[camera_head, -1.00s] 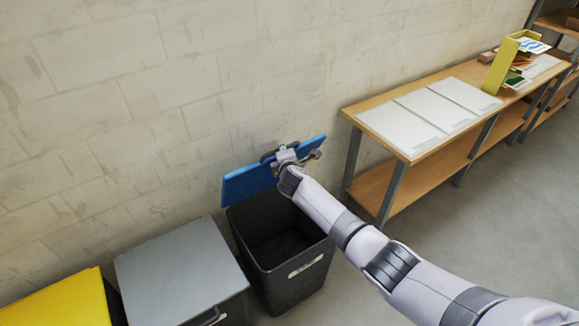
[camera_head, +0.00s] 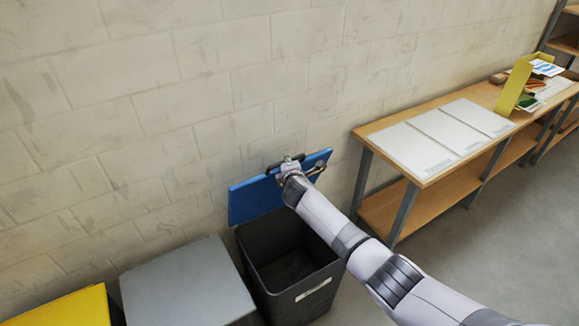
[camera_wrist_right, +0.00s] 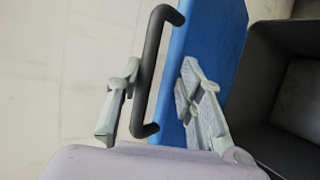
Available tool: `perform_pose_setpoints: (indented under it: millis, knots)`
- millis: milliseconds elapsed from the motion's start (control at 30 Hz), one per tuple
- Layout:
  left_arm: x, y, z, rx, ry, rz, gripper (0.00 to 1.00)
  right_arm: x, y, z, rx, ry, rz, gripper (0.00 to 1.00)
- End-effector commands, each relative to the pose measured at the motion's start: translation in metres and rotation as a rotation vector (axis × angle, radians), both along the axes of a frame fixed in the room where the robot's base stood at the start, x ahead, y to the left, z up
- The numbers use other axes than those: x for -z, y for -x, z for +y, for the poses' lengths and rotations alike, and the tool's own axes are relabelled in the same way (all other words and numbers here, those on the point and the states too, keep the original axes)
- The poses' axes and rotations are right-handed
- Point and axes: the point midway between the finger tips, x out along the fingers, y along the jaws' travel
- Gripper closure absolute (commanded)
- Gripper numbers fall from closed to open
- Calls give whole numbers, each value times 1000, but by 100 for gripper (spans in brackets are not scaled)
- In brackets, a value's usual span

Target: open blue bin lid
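The blue bin lid (camera_head: 250,203) is raised at the back of the dark grey bin (camera_head: 310,296), near the wall, and the bin's mouth is uncovered. My right gripper (camera_head: 297,172) is at the lid's upper edge, by its dark handle. In the right wrist view, the handle (camera_wrist_right: 153,66) passes between the two spread fingers (camera_wrist_right: 161,68) of this gripper, with gaps on both sides. The lid's blue face (camera_wrist_right: 208,40) is behind the right finger, and the bin (camera_wrist_right: 264,105) shows at the right. My left gripper is out of view.
A grey-lidded bin (camera_head: 185,285) and a yellow-lidded one (camera_head: 62,310) stand left of the open bin. A wooden table (camera_head: 440,175) with white sheets stands to the right. The pale block wall (camera_head: 150,100) is close behind the lid.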

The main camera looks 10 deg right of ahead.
Motion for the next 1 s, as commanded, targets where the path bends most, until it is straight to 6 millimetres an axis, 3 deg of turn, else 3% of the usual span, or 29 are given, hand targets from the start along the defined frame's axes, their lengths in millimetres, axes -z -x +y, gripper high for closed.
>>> perform_pose_setpoints:
  millis: [433, 1000]
  knots:
    - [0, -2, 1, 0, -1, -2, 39, -4, 13, 0, 1, 4, 0, 68]
    - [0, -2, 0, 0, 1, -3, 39, -37, 86, 7, -2, 1, 0, 68]
